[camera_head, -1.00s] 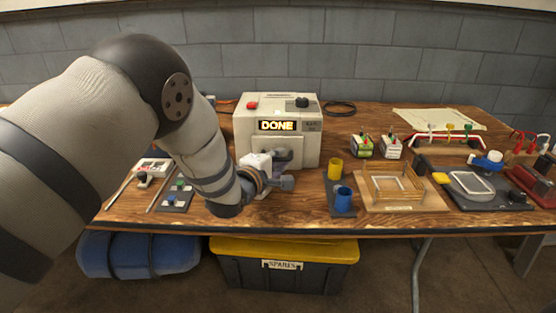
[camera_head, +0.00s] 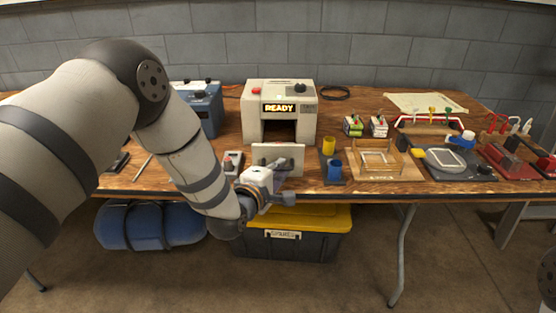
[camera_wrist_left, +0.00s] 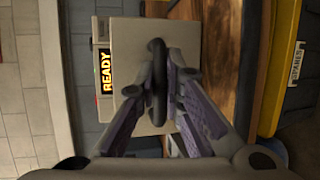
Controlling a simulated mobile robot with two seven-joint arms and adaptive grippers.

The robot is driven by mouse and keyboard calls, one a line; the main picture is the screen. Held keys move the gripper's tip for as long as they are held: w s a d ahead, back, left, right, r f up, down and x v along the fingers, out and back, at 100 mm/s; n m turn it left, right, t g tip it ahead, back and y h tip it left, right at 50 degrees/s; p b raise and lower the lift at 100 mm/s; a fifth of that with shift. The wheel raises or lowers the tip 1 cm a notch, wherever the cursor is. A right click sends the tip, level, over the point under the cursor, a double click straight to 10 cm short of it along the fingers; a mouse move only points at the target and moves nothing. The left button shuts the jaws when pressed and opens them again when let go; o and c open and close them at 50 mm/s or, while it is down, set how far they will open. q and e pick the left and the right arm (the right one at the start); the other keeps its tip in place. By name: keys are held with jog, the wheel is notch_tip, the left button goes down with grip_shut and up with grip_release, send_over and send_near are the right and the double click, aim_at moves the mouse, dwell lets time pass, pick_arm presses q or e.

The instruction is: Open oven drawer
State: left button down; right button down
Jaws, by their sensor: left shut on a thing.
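The oven (camera_head: 303,88) is a beige box at the back of the bench, with a lit display reading READY. Its drawer (camera_head: 267,153) stands pulled out toward me, apart from the oven's dark opening. The pale drawer front also shows in the left wrist view (camera_wrist_left: 185,60). My left gripper (camera_head: 282,172) is in front of the drawer front. In the left wrist view its fingers are shut on the dark drawer handle (camera_wrist_left: 157,78). The fingers hide part of the handle. My right gripper is not in view.
A blue device (camera_head: 203,108) stands left of the oven. Yellow (camera_head: 329,146) and blue (camera_head: 334,169) cups stand close right of the drawer. A wooden frame (camera_head: 385,162) is farther right. A yellow-lidded bin (camera_head: 318,222) and a blue roll (camera_head: 150,225) are below the bench.

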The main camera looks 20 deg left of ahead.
pick_arm(q)
jog(key=shift+s, duration=0.1)
jog(key=c, duration=2)
grip_release()
jog(key=shift+o, duration=0.2)
jog(key=v, duration=1.2)
jog(key=shift+f, duration=0.15)
